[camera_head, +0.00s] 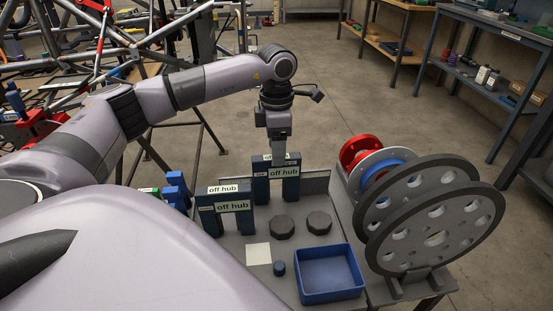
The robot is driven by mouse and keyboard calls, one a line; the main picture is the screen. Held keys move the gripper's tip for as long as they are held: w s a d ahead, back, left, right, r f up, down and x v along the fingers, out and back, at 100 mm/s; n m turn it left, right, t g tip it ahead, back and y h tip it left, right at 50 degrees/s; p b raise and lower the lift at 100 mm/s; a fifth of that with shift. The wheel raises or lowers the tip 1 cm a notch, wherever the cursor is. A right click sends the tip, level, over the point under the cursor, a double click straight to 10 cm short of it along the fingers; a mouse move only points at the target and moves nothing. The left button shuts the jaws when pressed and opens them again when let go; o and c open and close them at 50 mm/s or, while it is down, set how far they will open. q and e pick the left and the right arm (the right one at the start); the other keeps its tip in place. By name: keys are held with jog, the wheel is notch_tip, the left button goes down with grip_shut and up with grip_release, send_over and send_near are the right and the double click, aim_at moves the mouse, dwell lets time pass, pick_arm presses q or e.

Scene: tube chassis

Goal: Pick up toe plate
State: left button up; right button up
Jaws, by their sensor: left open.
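No part is clearly marked as the toe plate. Two dark blue upright pieces with white "off hub" labels stand on the bench: a back piece (291,187) and a front piece (245,222). A flat grey panel (317,182) stands upright behind and right of the back piece. My left gripper (279,158) points down at the top of the back piece, overlapping it in the picture. It is open; its fingertips are small, and I cannot tell whether they touch the piece. My right gripper is not in view.
A blue tray (330,297), two dark octagonal pucks (282,227), a white square (258,254) and a small blue cylinder (279,268) sit on the bench. Large grey perforated discs (435,238) stand at right, with red and blue wheels behind. A tube chassis (115,40) is at left.

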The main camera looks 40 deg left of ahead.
pick_arm(q)
jog(key=f, duration=0.4)
jog(key=shift+s+d+b, duration=0.2)
jog(key=shift+s+b, duration=0.1)
jog(key=shift+b, duration=0.05)
jog(key=shift+f, duration=0.45)
jog(key=shift+f, duration=0.25)
grip_shut()
jog(key=shift+r, duration=0.1)
dwell(1.0)
